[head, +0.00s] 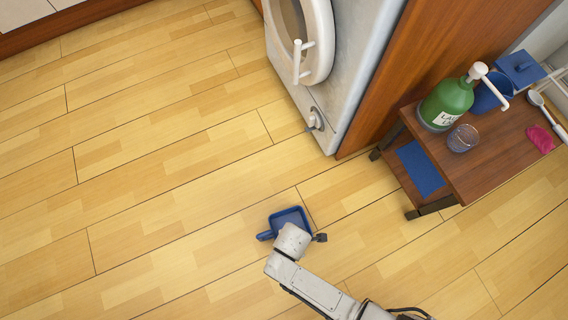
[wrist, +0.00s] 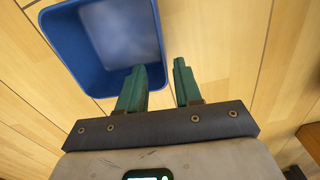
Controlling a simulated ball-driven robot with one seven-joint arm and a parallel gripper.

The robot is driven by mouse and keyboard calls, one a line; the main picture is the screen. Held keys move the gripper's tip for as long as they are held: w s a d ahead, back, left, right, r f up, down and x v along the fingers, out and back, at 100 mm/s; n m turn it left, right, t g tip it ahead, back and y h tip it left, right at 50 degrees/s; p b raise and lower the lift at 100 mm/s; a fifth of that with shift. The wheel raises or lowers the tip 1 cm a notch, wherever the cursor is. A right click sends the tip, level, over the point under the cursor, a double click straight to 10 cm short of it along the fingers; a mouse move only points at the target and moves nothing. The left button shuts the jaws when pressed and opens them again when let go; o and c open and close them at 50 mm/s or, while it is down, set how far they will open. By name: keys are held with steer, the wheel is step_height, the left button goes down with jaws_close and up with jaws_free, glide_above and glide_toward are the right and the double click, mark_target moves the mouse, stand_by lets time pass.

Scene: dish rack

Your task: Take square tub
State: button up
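The square tub is a blue, open-topped tub (head: 289,215) low over or on the wooden floor in the head view; I cannot tell whether it touches the floor. It fills the upper left of the wrist view (wrist: 112,35), its opening facing the camera. My gripper (wrist: 160,70) has two green fingers spread apart. The left finger reaches inside the tub and the right finger is outside, with the tub's right wall between them. A gap shows beside the right finger. In the head view my arm hides the tub's near side and the fingers.
A brown side table (head: 490,165) stands at the right with a green pump bottle (head: 447,104), a glass (head: 463,138), a blue bucket (head: 489,97) and a pink cloth (head: 540,139). A white front-loading machine (head: 345,70) stands at the back. The wooden floor (head: 130,180) at left is clear.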

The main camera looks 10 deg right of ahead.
steer(key=shift+s+f+b, duration=0.15)
steer(key=shift+f+b, duration=0.9)
steer(key=shift+f, duration=0.35)
steer(key=shift+s+f+b, duration=0.1)
steer(key=shift+f+b, duration=0.9)
steer(key=shift+f, duration=0.35)
jaws_close()
steer(key=shift+a+r, duration=0.1)
